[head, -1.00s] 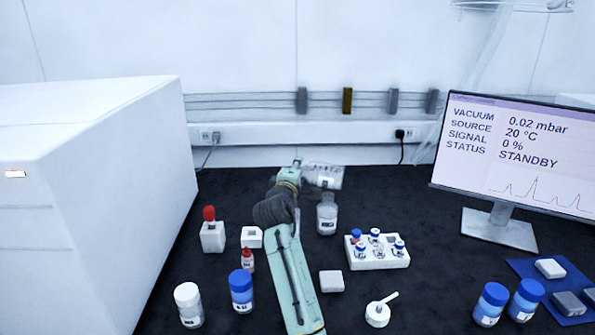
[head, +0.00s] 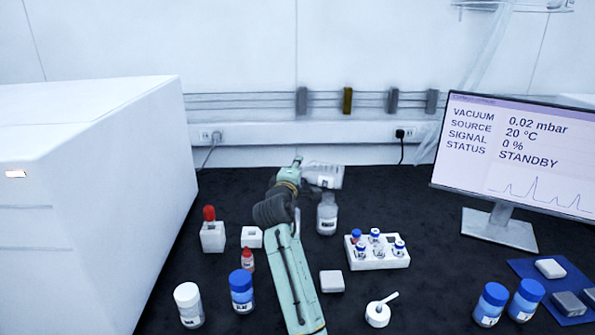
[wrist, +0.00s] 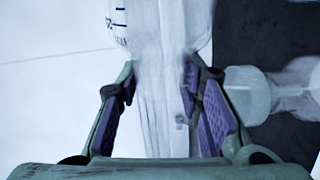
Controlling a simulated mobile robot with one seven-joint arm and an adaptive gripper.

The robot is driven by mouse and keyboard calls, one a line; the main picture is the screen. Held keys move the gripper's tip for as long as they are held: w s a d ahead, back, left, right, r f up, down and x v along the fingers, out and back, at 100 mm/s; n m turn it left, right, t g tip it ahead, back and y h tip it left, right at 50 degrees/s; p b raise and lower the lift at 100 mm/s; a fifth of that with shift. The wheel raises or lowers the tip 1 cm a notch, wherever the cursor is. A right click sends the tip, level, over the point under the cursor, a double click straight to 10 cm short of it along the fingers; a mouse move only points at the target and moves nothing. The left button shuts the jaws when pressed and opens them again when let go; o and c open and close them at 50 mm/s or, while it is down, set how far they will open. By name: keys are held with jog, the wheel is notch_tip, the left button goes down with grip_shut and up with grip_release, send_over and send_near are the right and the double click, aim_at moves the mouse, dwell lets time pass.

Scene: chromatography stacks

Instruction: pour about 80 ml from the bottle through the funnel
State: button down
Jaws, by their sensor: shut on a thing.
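My gripper (head: 298,170) is shut on a clear bottle (head: 323,175) and holds it tipped nearly level, its far end to the right. In the wrist view the bottle (wrist: 158,60), with dark graduation marks, lies between the purple finger pads of my gripper (wrist: 162,85). Below the held bottle, a clear labelled receiving bottle (head: 327,218) stands upright on the dark bench. The wrist view shows a pale translucent shape, seemingly the funnel (wrist: 246,92), at the right beside blurred clear glass. The liquid level and any stream cannot be made out.
A white rack (head: 378,260) of blue-capped vials stands right of the receiving bottle. A red-topped item in a white block (head: 212,238) and a small white block (head: 251,237) stand left. A monitor (head: 515,160) is at right, a large white instrument (head: 90,200) at left.

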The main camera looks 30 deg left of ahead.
jog(key=shift+d+r+m+b, duration=0.1)
jog(key=shift+r+m+b, duration=0.1)
jog(key=shift+m, duration=0.35)
jog(key=shift+d+r+m+b, duration=0.1)
jog(key=shift+m+b, duration=0.1)
jog(key=shift+m, duration=0.35)
jog(key=r+m, duration=0.2)
jog(key=m, duration=0.1)
jog(key=shift+w+d, duration=0.1)
jog(key=shift+d, duration=0.15)
